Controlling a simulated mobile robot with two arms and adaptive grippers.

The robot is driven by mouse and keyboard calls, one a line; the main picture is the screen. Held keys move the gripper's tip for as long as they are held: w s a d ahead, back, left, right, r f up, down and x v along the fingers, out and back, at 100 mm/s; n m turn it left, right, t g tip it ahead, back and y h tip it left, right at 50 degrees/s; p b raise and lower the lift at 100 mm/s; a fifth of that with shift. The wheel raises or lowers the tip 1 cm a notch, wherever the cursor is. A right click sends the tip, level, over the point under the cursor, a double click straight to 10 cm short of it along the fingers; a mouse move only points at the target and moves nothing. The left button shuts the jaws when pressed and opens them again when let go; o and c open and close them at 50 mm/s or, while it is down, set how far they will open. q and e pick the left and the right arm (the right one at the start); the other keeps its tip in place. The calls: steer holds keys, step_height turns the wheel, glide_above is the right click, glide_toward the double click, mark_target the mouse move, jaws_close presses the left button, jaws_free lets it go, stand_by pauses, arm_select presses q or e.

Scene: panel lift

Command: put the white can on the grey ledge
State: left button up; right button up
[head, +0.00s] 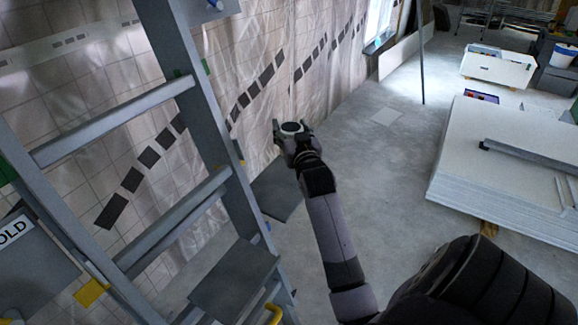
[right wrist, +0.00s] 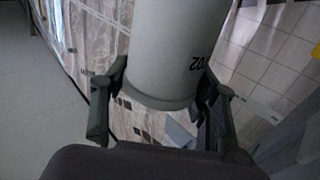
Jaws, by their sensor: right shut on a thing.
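The white can (head: 291,127) is held upright in my right gripper (head: 293,135), in the middle of the head view. In the right wrist view the can (right wrist: 172,45) is a pale cylinder with dark digits, and the gripper (right wrist: 160,103) has one finger on each side of it. A flat dark grey plate (head: 277,190) lies below the gripper, partly behind the ladder. A small grey sill (head: 379,43) sits under the window at the back. I cannot tell which of these is the grey ledge. My left gripper is not in view.
A grey ladder (head: 205,110) with a flat step (head: 233,283) stands at the left, close to my right gripper. Sheeting hangs over the tiled wall (head: 265,55). A stack of white panels (head: 510,150) lies at the right.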

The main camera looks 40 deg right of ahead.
step_height(320, 180, down, 9)
steer(key=shift+r, duration=0.1)
steer(key=shift+f+b, duration=0.45)
steer(key=shift+f, duration=1.8)
steer(key=shift+f, duration=0.15)
steer(key=o, duration=1.4)
steer(key=shift+c, duration=0.2)
